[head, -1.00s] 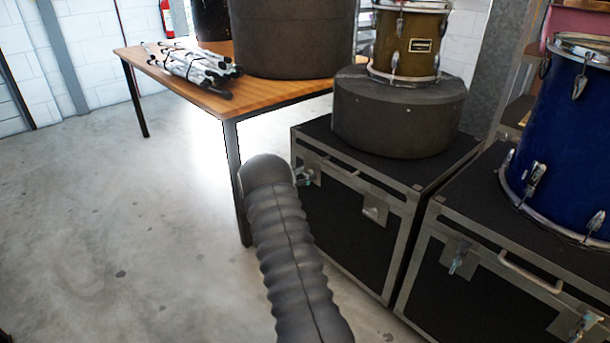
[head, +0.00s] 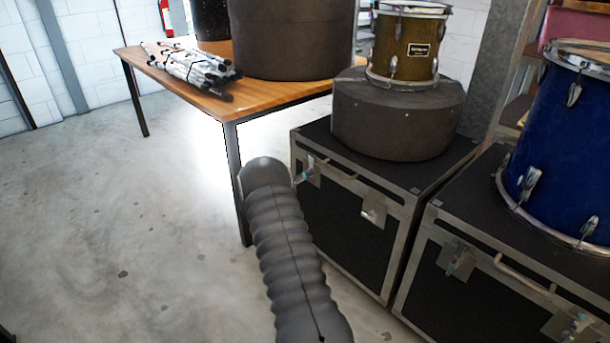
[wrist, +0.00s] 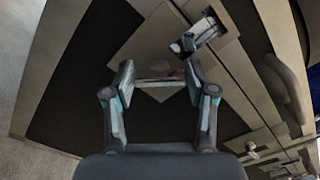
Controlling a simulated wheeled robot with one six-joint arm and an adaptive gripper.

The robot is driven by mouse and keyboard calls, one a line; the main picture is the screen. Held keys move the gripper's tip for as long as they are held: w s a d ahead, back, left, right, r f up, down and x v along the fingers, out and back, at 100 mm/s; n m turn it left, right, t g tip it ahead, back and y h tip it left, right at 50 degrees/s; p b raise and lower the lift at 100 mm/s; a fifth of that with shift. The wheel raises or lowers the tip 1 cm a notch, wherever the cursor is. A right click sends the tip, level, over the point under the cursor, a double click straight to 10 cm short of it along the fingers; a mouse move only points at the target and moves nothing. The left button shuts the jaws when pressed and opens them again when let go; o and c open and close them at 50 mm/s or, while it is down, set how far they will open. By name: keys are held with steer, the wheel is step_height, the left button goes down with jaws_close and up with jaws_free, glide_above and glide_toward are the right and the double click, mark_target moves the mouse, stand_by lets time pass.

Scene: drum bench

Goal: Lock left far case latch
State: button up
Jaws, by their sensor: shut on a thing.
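The left case (head: 345,215) is black with metal edges and stands beside the wooden table. Its left latch (head: 313,168) is on the front near the left corner, and its right latch (head: 374,212) sits past the handle. In the wrist view, the left latch plate (wrist: 150,45) is right in front of my gripper (wrist: 160,80). My gripper is shut on the latch's thin wing (wrist: 158,81), with a fingertip at each end of it. In the head view, my dark ribbed arm hides most of the gripper. How far the latch is turned is unclear.
A round dark drum case (head: 395,115) with a gold drum (head: 405,48) stands on the left case. A second case (head: 470,290) with a blue drum (head: 565,140) is close on the right. The wooden table (head: 190,95) is behind left. Floor at left is clear.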

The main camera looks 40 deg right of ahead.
steer(key=shift+w+a+f+n+p, duration=0.1)
steer(key=shift+n+p, duration=0.05)
steer(key=shift+n, duration=2)
steer(key=shift+w+a+f+n+p, duration=0.1)
steer(key=shift+n+p, duration=0.05)
steer(key=shift+n, duration=2)
steer(key=o, duration=1.2)
steer(key=shift+a, duration=0.1)
steer(key=shift+c, duration=0.2)
steer(key=s+a, duration=0.1)
steer(key=a, duration=1)
steer(key=shift+a, duration=0.2)
steer(key=shift+s, duration=0.1)
